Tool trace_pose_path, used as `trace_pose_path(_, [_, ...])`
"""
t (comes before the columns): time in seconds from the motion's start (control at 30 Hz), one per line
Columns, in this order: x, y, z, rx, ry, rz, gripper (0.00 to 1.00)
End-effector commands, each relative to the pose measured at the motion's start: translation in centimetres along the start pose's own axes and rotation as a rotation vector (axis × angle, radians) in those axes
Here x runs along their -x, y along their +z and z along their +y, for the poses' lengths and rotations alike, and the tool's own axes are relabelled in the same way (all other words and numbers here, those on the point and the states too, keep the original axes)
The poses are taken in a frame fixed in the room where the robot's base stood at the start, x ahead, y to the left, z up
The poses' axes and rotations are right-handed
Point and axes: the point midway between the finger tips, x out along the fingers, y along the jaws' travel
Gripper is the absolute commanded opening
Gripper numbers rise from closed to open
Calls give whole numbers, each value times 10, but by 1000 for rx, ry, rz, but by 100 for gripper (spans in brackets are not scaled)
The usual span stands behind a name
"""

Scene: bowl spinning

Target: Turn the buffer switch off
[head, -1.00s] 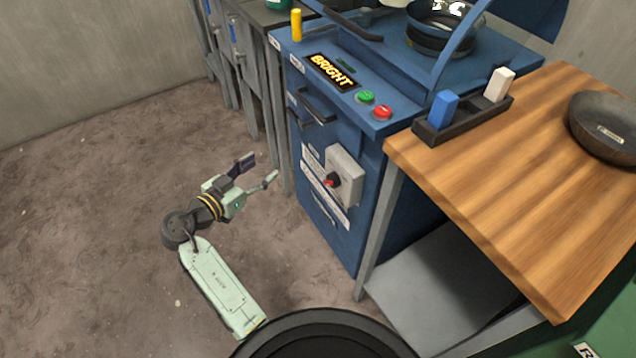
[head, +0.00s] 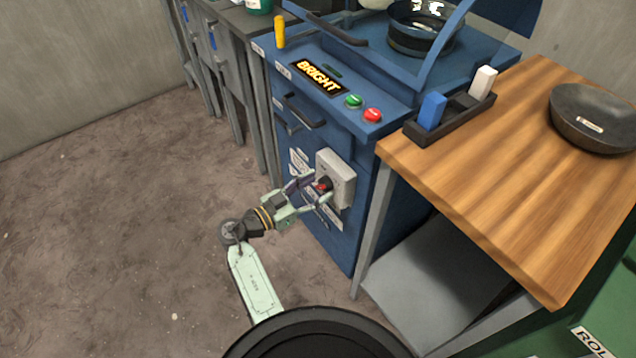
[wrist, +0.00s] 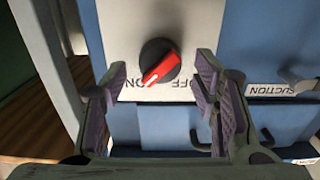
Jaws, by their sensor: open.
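The buffer switch is a round black knob with a red pointer (wrist: 160,66) on a grey-white box (head: 340,168) on the front of the blue machine. In the wrist view its red bar slants down to the left, towards a label that is partly hidden and ends in N. An upside-down OFF label (wrist: 180,85) lies below and right of the knob. My gripper (head: 317,190) is open and empty in front of the box. In the wrist view its fingers (wrist: 162,82) stand left and right of the knob, with gaps on both sides; contact does not show.
The blue machine top holds a green button (head: 353,101), a red button (head: 373,115) and a BRIGHT sign (head: 319,77). A wooden table (head: 490,190) stands close on the right. A black handle (head: 303,110) sticks out above the switch. Floor on the left is clear.

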Motion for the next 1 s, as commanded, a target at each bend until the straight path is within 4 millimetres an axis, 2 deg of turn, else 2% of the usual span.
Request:
trace_pose_path(0.13, [-9,0,0,0,0,0,54])
trace_pose_path(0.4, [-11,0,0,-1,-1,0,54])
trace_pose_path(1.0, [-10,0,0,-1,-1,0,15])
